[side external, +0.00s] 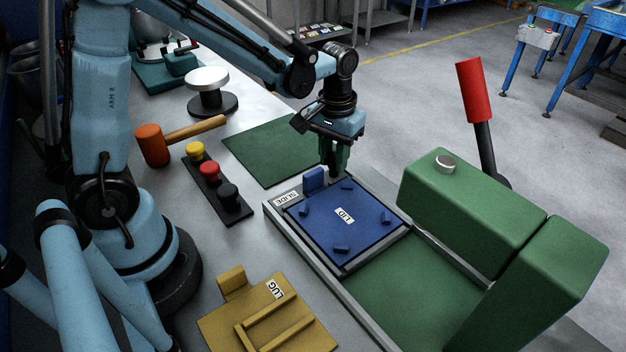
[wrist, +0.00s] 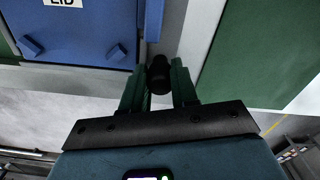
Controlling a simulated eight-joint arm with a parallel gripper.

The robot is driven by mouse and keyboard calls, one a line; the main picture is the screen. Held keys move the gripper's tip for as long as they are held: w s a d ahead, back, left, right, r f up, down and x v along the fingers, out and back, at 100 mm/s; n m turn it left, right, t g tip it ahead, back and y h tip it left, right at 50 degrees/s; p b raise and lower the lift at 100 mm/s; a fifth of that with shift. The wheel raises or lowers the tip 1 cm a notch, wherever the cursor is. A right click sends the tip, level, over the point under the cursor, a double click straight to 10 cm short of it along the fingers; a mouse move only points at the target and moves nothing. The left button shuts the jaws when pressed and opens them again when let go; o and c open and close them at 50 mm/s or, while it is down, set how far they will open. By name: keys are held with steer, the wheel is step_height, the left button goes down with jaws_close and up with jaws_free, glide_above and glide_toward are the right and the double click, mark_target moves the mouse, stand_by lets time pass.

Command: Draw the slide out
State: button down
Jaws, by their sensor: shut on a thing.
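A blue square plate marked LID (side external: 340,238) lies in a grey-framed bed, and a white SLIDE label (side external: 286,198) sits on the frame beside it. A blue upright tab (side external: 314,180) stands at the plate's far left corner. My gripper (side external: 335,166) points down at the far edge of the plate. In the wrist view, its green fingers (wrist: 159,88) are shut on a dark round knob (wrist: 160,72). The plate (wrist: 75,40) shows to the left of the knob there. What the knob is fixed to is mostly hidden.
A green machine block (side external: 470,215) and a red-handled lever (side external: 475,92) stand right of the bed. A yellow LUG plate (side external: 265,315), a button strip (side external: 217,183) and a mallet (side external: 170,140) lie to the left. A green mat (side external: 265,150) lies behind.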

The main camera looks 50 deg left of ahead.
steer(key=shift+a, duration=1.35)
steer(key=c, duration=0.9)
jaws_free()
steer(key=shift+o, duration=0.2)
steer(key=shift+d+r, duration=0.1)
steer(key=shift+r, duration=0.3)
step_height(320, 180, up, 11)
steer(key=shift+r, duration=0.15)
